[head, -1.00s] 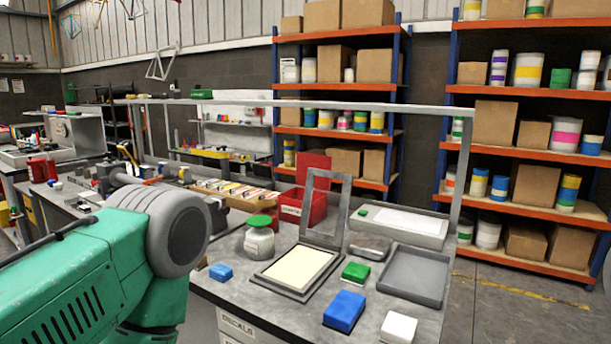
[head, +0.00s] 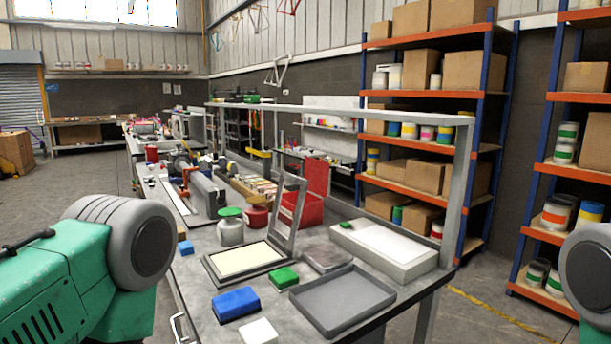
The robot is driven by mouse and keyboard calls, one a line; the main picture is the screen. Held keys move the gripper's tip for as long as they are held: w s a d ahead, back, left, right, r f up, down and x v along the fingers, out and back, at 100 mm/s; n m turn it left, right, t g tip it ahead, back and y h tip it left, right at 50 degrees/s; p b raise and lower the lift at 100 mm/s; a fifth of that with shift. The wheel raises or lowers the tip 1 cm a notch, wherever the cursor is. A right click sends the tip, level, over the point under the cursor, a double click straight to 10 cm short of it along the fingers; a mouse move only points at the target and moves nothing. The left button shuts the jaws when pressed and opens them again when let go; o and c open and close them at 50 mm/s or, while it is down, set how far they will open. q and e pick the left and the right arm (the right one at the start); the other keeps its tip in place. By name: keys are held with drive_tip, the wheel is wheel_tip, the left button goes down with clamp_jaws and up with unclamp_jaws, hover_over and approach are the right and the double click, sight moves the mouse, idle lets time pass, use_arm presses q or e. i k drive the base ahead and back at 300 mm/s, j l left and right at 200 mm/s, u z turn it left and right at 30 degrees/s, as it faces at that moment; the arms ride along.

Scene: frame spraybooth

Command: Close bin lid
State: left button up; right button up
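A red bin (head: 303,209) stands on the workbench, behind the grey upright frame. Its red lid (head: 317,175) stands raised at the back of the bin, so the bin is open. The upright frame hides part of the bin's left side. Neither of my grippers is in view. Part of my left arm shows at the lower left, and a grey piece of my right arm shows at the right edge. Both are apart from the bin.
In front of the bin are a hinged frame with a pale panel (head: 245,259), a green-lidded jar (head: 230,230), a blue block (head: 236,304), a green block (head: 284,278) and a grey tray (head: 342,300). A white-topped box (head: 385,247) stands right of it. A metal rail (head: 340,112) spans above.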

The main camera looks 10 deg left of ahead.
sight(316, 171)
drive_tip(key=i+l+u, duration=0.2)
drive_tip(key=l, duration=0.3)
drive_tip(key=i+l+u, duration=0.2)
drive_tip(key=l, duration=0.35)
drive_tip(key=i+l+u, duration=0.2)
drive_tip(key=l, duration=0.35)
drive_tip(key=l+u, duration=0.2)
drive_tip(key=l, duration=0.35)
drive_tip(key=i+l+u, duration=0.2)
drive_tip(key=l, duration=0.4)
drive_tip(key=i+l+u, duration=0.2)
drive_tip(key=l, duration=0.15)
drive_tip(key=i+l+u, duration=0.15)
drive_tip(key=l, duration=0.2)
drive_tip(key=i+l+u, duration=0.2)
drive_tip(key=l, duration=0.15)
drive_tip(key=l+u, duration=0.15)
drive_tip(key=l, duration=0.2)
